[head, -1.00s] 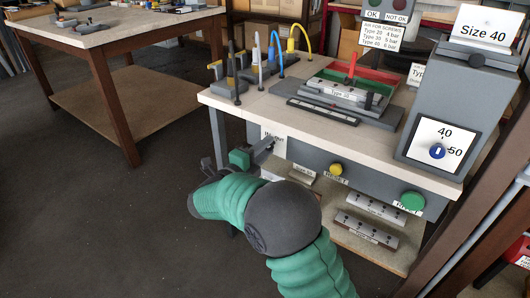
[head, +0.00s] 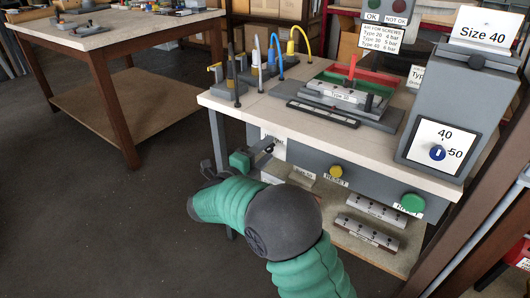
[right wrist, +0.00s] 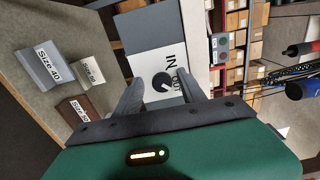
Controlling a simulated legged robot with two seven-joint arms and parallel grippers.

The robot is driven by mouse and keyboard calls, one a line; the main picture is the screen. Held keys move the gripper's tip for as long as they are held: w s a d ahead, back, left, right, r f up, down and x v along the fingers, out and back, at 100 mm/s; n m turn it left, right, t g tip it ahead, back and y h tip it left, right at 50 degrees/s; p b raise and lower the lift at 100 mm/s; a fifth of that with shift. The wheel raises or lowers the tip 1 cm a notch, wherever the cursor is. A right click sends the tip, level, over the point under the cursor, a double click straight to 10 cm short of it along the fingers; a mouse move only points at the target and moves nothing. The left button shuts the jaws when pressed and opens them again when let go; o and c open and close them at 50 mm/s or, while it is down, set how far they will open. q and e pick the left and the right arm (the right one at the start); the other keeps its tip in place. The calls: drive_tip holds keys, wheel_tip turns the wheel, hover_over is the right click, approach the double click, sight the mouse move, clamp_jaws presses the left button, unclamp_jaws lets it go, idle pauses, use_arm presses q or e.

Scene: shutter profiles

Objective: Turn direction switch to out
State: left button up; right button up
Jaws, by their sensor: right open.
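The direction switch is a black round knob (right wrist: 161,82) on a white plate (right wrist: 150,60) marked IN, with a second word partly hidden by a finger. In the head view the plate (head: 274,140) is on the bench's grey front, at its left end, and my gripper partly covers it. My right gripper (right wrist: 160,77) is open, with one finger on each side of the knob in the wrist view. Whether the fingers touch the knob, I cannot tell. In the head view the right gripper (head: 264,147) is at the plate. My left gripper is not in view.
A yellow RESET button (head: 336,171) and a green button (head: 412,202) are on the same front, to the right. A grey box (head: 440,120) with a blue size knob (head: 437,153) stands on the bench's right end. The floor at left is clear.

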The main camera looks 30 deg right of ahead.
drive_tip(key=p+v, duration=0.5)
drive_tip(key=v, duration=1.2)
drive_tip(key=shift+p, duration=0.3)
drive_tip(key=shift+f, duration=0.1)
